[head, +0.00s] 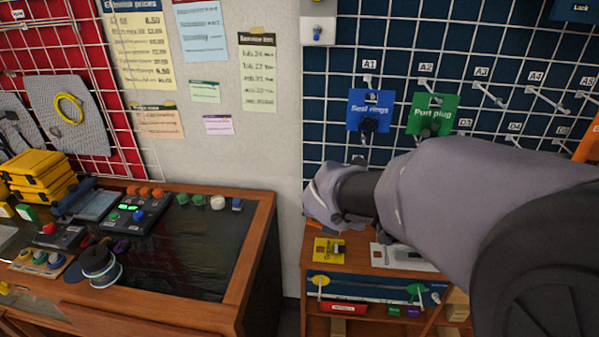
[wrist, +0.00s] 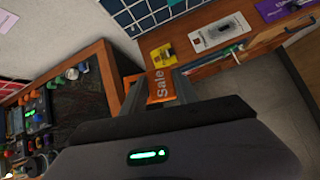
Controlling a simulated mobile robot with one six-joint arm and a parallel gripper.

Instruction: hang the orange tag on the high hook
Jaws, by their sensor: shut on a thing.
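The orange tag (wrist: 162,86), printed "Sale", is between the fingertips of my gripper (wrist: 157,94) in the wrist view. My gripper is shut on it. In the head view my arm hides the gripper and the tag. White hooks stick out of the blue panel (head: 410,25) at the upper right of the head view, with labels A1, A2, A3, A4 and A5. A blue "Seal rings" tag (head: 370,110) hangs under A1 and a green "Port plug" tag (head: 432,114) under A2. The A3 hook (head: 490,95) and A4 hook (head: 550,101) look bare. I cannot tell which hook is the high one.
A wooden shelf (head: 325,325) stands below the panel, with a yellow card (head: 328,250) on top. A workbench (head: 262,225) with controls stands at the left. A white box (head: 318,30) is on the wall at the top. My arm covers the lower right.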

